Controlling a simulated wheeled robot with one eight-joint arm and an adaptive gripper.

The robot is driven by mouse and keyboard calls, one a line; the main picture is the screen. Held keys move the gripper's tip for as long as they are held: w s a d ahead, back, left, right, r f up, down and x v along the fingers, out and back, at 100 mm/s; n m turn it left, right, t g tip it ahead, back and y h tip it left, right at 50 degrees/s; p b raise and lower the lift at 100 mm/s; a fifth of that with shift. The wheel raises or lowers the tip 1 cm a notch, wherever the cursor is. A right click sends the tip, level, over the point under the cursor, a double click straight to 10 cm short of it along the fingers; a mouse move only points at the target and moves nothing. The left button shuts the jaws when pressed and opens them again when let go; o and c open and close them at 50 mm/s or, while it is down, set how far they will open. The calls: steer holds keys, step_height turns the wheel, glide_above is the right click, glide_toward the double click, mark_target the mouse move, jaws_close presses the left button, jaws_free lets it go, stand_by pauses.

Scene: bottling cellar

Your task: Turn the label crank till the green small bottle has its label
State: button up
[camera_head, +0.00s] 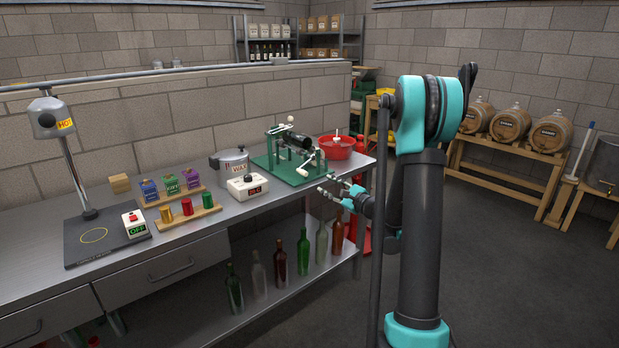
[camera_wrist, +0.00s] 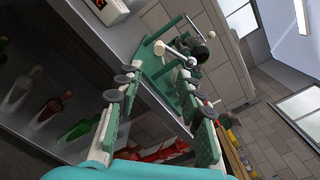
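The label machine (camera_head: 286,167) has a green base and stands at the right end of the steel bench. A dark green bottle (camera_head: 297,139) lies on its side in it; its end also shows in the wrist view (camera_wrist: 203,52). I cannot make out a label on it. The crank (camera_wrist: 176,54) has a pale arm and a white knob, on the machine's near side; the crank also shows in the head view (camera_head: 308,164). My gripper (camera_head: 328,186) is open and empty, in front of the bench edge, apart from the crank. Its two fingers spread in the wrist view (camera_wrist: 158,86).
A wax pot (camera_head: 231,162), its control box (camera_head: 248,187) and a red bowl (camera_head: 336,147) stand near the machine. Several bottles stand on the shelf below (camera_head: 262,317). A heat stand (camera_head: 75,150) is at left. Barrels (camera_head: 510,124) rest on a rack at right.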

mark_target(304, 173)
steer(key=w+a+m, duration=0.2)
steer(key=w, duration=0.1)
steer(key=w+a+m, duration=0.2)
steer(key=w+a, duration=0.1)
steer(key=w, duration=0.1)
steer(key=w+a+m, duration=0.2)
steer(key=w+a, duration=0.1)
steer(key=w, duration=0.1)
steer(key=shift+w+a, duration=0.15)
steer(key=shift+w, duration=0.05)
stand_by(0.5)
jaws_close()
stand_by(0.3)
